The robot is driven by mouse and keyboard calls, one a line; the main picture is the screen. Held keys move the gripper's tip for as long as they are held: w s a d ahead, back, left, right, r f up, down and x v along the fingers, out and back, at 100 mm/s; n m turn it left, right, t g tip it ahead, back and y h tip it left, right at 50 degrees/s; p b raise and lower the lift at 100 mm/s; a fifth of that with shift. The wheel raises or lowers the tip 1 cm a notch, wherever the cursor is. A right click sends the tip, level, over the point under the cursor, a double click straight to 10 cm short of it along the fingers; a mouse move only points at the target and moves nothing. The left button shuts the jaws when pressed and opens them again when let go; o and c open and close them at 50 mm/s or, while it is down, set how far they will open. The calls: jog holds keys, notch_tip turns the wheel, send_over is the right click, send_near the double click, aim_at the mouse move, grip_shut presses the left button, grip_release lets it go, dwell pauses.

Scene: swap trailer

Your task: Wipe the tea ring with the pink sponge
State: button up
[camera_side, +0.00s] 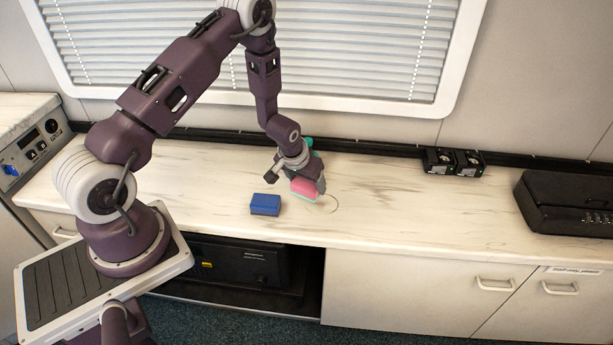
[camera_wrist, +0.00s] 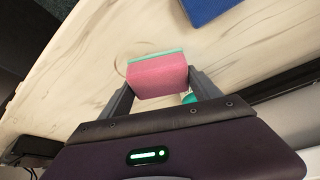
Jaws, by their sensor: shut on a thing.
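The pink sponge (camera_side: 304,188) has a teal layer on one face. My gripper (camera_side: 307,184) is shut on it, at or just above the worktop. In the wrist view the sponge (camera_wrist: 158,77) sits between the two fingers of my gripper (camera_wrist: 158,90). The tea ring (camera_side: 328,203) is a faint brown curve on the worktop just right of the sponge in the side view. In the wrist view a faint part of the ring (camera_wrist: 121,67) shows beside the sponge; the sponge may hide the rest. Whether the sponge touches the worktop is unclear.
A blue block (camera_side: 265,204) lies on the worktop (camera_side: 400,215) left of my gripper. A teal object (camera_side: 309,142) is partly hidden behind my gripper. Two small black units (camera_side: 453,161) stand at the back right, and a black case (camera_side: 566,202) at far right. The worktop between is clear.

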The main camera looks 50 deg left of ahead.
aim_at(337, 201)
notch_tip(337, 201, down, 3)
jog(key=shift+f, duration=0.15)
jog(key=shift+w+d+f, duration=0.25)
jog(key=shift+w+f, duration=0.05)
jog(key=shift+f, duration=0.25)
jog(key=shift+c, duration=0.7)
jog(key=shift+w+d+f, duration=0.2)
jog(key=shift+w+d, duration=2.45)
jog(key=shift+d, duration=0.05)
jog(key=shift+s+a, duration=3)
jog(key=shift+w+d, duration=0.1)
jog(key=shift+w, duration=0.2)
jog(key=shift+w+d, duration=2.65)
jog(key=shift+d, duration=0.1)
jog(key=shift+s+a, duration=2.75)
jog(key=shift+a, duration=0.1)
jog(key=shift+a+r, duration=0.1)
jog(key=shift+r, duration=0.05)
jog(key=shift+s+r, duration=0.1)
jog(key=shift+r, duration=3.9)
